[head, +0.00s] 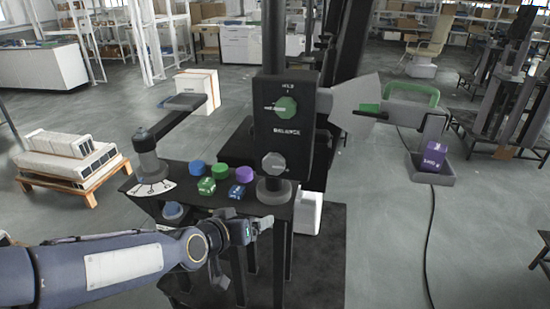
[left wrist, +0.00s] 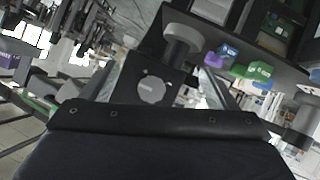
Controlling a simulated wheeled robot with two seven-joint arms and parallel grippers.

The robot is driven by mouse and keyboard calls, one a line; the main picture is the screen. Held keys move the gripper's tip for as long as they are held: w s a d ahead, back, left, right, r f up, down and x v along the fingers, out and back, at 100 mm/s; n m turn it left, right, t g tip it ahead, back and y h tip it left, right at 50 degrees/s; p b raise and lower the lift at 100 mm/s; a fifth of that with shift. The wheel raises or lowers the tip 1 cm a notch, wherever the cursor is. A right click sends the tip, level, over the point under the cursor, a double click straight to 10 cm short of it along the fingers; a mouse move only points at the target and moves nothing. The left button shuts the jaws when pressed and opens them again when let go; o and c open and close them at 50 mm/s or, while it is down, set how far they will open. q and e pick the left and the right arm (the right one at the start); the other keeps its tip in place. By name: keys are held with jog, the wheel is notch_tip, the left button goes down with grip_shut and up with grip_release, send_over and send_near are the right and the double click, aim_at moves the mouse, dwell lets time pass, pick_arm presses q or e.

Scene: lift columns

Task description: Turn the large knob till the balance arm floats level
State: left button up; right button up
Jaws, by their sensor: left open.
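A smaller green knob (head: 286,107) is on the box's face, near the word HOLD. The balance arm (head: 395,110) reaches right from the column, with a green handle (head: 412,90) and a grey pan (head: 434,176) holding a purple block (head: 433,155). The arm slopes down toward the pan. My left gripper (head: 262,226) is open and empty, below the knob near the shelf's front edge.
Several coloured pieces, including a green block (head: 207,186) and a blue block (head: 237,192), lie on the shelf (head: 222,210) left of the large knob. A grey lever (head: 178,122) stands at its left end. A pallet of white boxes (head: 75,160) is farther left.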

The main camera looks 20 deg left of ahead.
aim_at(273, 165)
pick_arm(q)
jog(key=w+r+t+y+p, duration=0.1)
jog(key=w+t, duration=0.1)
jog(key=w, duration=0.4)
jog(key=w+r+t+y+p, duration=0.1)
jog(key=w+t, duration=0.1)
jog(key=w, duration=0.4)
jog(key=w+r+m+t+y+p, duration=0.1)
jog(key=w+t+y+p, duration=0.1)
jog(key=w, duration=0.4)
jog(key=shift+w+a+r, duration=0.1)
jog(key=shift+w+r, duration=0.05)
jog(key=shift+w, duration=0.25)
jog(key=shift+c, duration=0.2)
